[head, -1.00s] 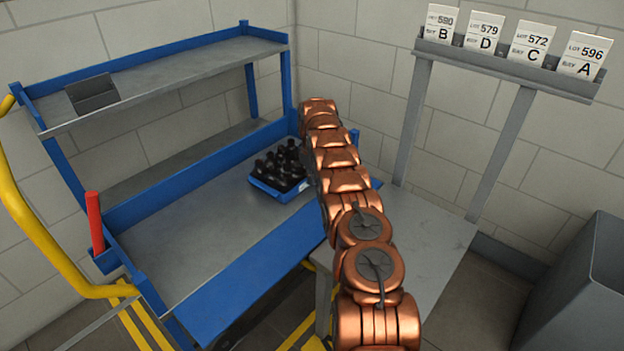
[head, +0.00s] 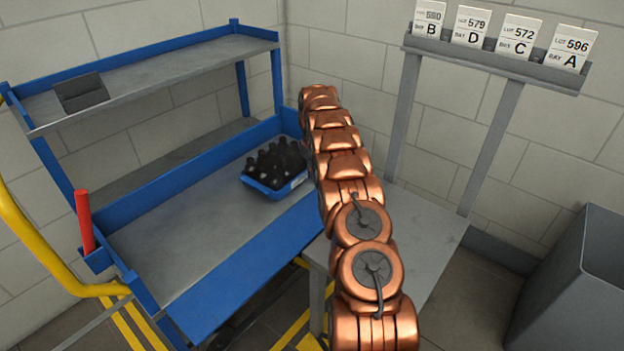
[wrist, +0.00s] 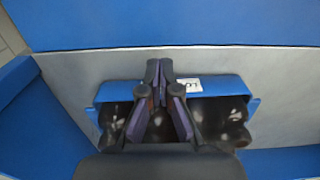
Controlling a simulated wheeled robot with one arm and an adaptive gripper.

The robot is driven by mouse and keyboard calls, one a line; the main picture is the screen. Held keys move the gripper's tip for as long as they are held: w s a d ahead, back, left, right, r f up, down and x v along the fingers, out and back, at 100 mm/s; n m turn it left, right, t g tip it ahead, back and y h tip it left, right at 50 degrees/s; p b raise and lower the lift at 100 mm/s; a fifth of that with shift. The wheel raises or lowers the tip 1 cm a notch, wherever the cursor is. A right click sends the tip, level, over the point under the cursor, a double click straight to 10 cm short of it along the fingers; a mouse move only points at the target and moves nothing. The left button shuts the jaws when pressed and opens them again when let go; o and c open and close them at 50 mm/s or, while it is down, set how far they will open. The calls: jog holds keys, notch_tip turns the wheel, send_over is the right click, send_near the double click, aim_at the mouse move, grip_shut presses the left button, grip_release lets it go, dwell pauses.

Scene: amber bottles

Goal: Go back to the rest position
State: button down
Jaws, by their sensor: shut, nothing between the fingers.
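My gripper (wrist: 158,75) shows in the wrist view with its dark fingers together and nothing between them. It appears above the blue crate (wrist: 225,85), with its fingers in front of the crate's middle. Dark bottles (wrist: 222,120) stand in the crate, partly hidden by my gripper. A small white label marks the crate's near wall. In the head view the blue crate (head: 268,190) with several dark bottles (head: 272,160) sits on the grey bench at its right end. My copper arm reaches up beside it, and the gripper itself is hidden there.
The blue-framed bench (head: 190,235) has a bare grey top left of the crate. A dark holder (head: 82,93) sits on the upper shelf. A grey side table (head: 425,240) stands right of my arm, below a rack of lot cards (head: 515,38). A grey bin (head: 575,275) stands far right.

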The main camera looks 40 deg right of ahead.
notch_tip(320, 180, up, 6)
jog(key=s+a+r, duration=0.5)
jog(key=a+r, duration=0.4)
jog(key=a, duration=0.3)
jog(key=s+a+r+m+g, duration=0.15)
jog(key=s+a+r, duration=0.35)
jog(key=s+a, duration=0.6)
jog(key=s+a+f, duration=0.1)
jog(key=s+a, duration=0.4)
jog(key=s, duration=0.5)
jog(key=s+a+f+m+g, duration=0.1)
jog(key=s+a, duration=0.4)
jog(key=s, duration=0.6)
jog(key=s+a+f, duration=0.1)
jog(key=s+a, duration=0.3)
jog(key=s, duration=0.6)
jog(key=s+p+v, duration=0.2)
jog(key=p+v, duration=0.7)
jog(key=s+r+p+v, duration=0.1)
jog(key=s+p+v, duration=0.1)
jog(key=p+v, duration=0.7)
jog(key=shift+a+r+t, duration=0.25)
jog(key=shift+r+t, duration=0.1)
jog(key=shift+r, duration=0.15)
jog(key=shift+d, duration=0.1)
